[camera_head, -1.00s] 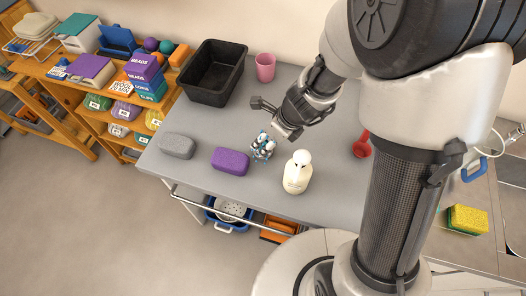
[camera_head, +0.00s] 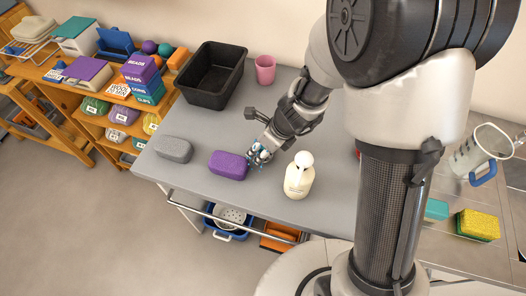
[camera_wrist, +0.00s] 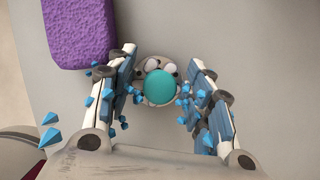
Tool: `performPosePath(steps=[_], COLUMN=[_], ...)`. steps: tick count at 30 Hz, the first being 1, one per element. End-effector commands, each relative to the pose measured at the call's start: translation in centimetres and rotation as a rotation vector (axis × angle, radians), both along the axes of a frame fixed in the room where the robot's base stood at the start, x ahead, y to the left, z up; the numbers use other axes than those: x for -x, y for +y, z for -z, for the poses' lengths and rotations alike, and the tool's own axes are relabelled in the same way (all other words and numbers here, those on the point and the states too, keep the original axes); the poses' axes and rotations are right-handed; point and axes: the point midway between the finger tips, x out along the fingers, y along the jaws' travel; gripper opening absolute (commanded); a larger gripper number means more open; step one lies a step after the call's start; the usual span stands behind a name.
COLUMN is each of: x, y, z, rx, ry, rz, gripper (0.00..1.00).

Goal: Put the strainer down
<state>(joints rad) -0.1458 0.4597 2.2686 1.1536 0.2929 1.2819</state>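In the wrist view, a small round grey piece with a teal disc on top, which I take for the strainer (camera_wrist: 160,87), sits between my fingers. Exact contact is hard to see behind the blue finger pads. In the head view my gripper (camera_head: 259,154) is low over the grey table (camera_head: 215,125), just right of the purple block (camera_head: 229,165). The strainer is mostly hidden by the fingers there.
A cream pump bottle (camera_head: 299,178) stands close to the right of my gripper. A grey block (camera_head: 174,149) lies left of the purple one. A black bin (camera_head: 212,75) and pink cup (camera_head: 265,69) stand at the back. The table's left middle is clear.

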Motion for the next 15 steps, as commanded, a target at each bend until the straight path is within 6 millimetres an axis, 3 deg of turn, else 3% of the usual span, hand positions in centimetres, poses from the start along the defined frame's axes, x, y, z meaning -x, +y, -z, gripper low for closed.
performPosePath(steps=[7,15], x=[0.03,0.04], y=[-0.01,-0.02], z=[0.03,-0.25], rx=[0.001,0.001], ry=[0.001,0.001], rz=[0.0,0.001], gripper=[0.2,0.2])
